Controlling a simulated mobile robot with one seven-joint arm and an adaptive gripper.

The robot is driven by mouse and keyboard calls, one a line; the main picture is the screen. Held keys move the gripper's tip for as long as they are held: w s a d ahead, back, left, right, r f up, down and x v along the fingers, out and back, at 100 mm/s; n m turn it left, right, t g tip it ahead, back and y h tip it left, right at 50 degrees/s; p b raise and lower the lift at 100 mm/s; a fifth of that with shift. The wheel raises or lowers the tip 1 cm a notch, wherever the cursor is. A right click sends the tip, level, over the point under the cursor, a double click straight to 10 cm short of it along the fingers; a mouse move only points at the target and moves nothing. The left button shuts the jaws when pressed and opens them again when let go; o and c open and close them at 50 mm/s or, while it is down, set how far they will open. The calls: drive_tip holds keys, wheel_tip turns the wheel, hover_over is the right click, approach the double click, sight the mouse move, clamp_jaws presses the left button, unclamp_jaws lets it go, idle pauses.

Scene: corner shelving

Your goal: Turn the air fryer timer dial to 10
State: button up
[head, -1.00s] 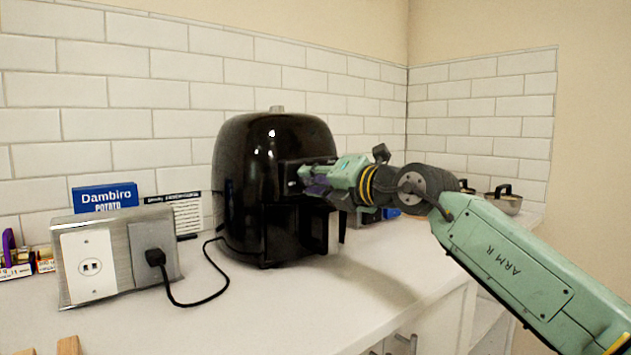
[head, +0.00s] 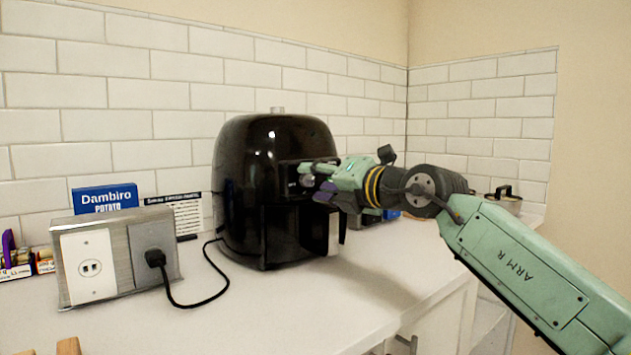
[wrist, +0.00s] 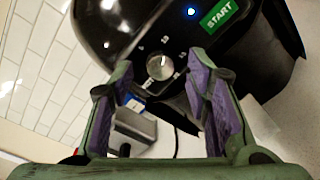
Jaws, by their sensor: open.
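The black air fryer (head: 262,180) stands on the counter against the tiled wall. Its silver timer dial (wrist: 160,67) shows in the wrist view, with small white marks around it that are too small to read. A green START label (wrist: 218,17) and a blue light (wrist: 191,12) are above and right of the dial in the wrist view. My gripper (head: 318,179) is open in front of the panel. In the wrist view its purple-padded fingers (wrist: 160,85) are apart, with the dial between and beyond their tips.
A metal outlet box (head: 118,262) with a plugged-in black cord (head: 198,303) stands left of the fryer. A blue Dambiro box (head: 105,198) is behind it. A pot (head: 503,201) sits at the far right.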

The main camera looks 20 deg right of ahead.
drive_tip(key=v, duration=1.1)
